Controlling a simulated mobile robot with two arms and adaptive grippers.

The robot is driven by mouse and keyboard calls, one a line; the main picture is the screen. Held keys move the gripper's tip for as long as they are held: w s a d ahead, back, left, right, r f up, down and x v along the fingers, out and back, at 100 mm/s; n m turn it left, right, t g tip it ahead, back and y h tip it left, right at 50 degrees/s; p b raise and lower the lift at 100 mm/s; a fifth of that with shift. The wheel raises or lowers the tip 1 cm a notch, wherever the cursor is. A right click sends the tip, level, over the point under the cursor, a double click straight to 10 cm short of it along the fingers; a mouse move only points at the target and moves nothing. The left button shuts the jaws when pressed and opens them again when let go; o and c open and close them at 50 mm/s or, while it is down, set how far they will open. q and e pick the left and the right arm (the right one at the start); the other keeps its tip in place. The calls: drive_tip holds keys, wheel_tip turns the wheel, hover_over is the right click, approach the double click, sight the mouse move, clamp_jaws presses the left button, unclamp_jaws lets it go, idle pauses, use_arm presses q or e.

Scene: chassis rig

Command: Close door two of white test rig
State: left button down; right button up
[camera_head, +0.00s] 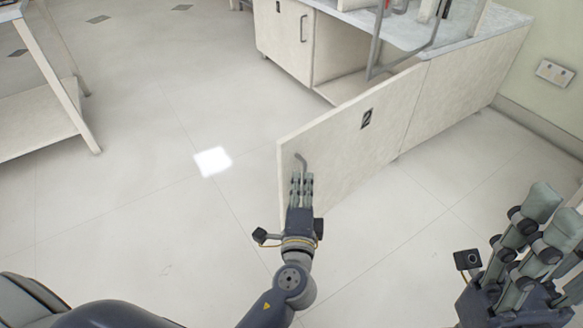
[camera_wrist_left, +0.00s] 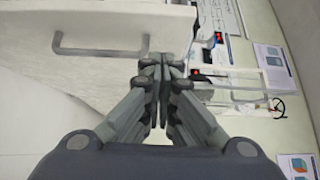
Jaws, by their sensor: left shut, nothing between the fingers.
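Door two (camera_head: 345,135) of the white rig is a pale panel with a dark "2" label (camera_head: 366,118). It stands swung wide open, out from the cabinet. Its grey bar handle (camera_head: 302,160) is near the free edge, partly hidden by my left gripper (camera_head: 301,180). In the left wrist view the handle (camera_wrist_left: 100,51) lies left of the fingertips (camera_wrist_left: 160,66). The left gripper is shut and empty, close to the door's handle side; whether it touches is unclear. My right gripper (camera_head: 535,225) has spread, empty fingers at the lower right, away from the door.
The rig's other door (camera_head: 284,35), with its own handle, is closed at the back. Between the doors is an open cabinet bay (camera_head: 345,88). A white table (camera_head: 50,110) stands at left. The floor between is clear.

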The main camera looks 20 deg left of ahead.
sight(292, 151)
use_arm(q)
drive_tip(key=shift+w+a, duration=2)
drive_tip(key=shift+w, duration=0.1)
drive_tip(key=shift+a, duration=0.15)
